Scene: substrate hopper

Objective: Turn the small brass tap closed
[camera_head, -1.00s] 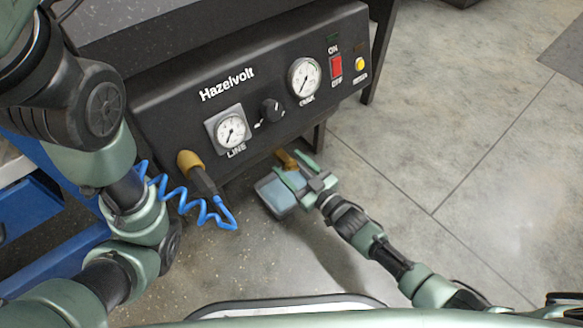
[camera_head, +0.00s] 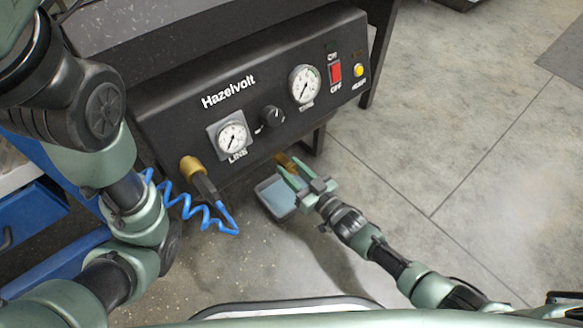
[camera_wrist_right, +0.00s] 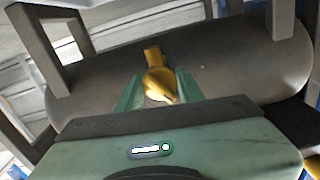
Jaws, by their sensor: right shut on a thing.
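The small brass tap (camera_wrist_right: 159,80) sits on the underside of a dark rounded tank (camera_wrist_right: 230,65) in the right wrist view. In the head view the tap (camera_head: 284,160) shows just below the black panel, partly hidden by my right gripper (camera_head: 291,172). In the right wrist view my right gripper (camera_wrist_right: 158,92) has its two green fingers on either side of the tap's lower part, shut on it. My left arm comes in from the left of the head view, but its gripper is out of the picture.
A black Hazelvolt panel (camera_head: 185,130) with gauges, a knob and a red switch stands above the tap. A blue coiled hose (camera_head: 190,208) hangs from a brass fitting at left. Open floor is at right.

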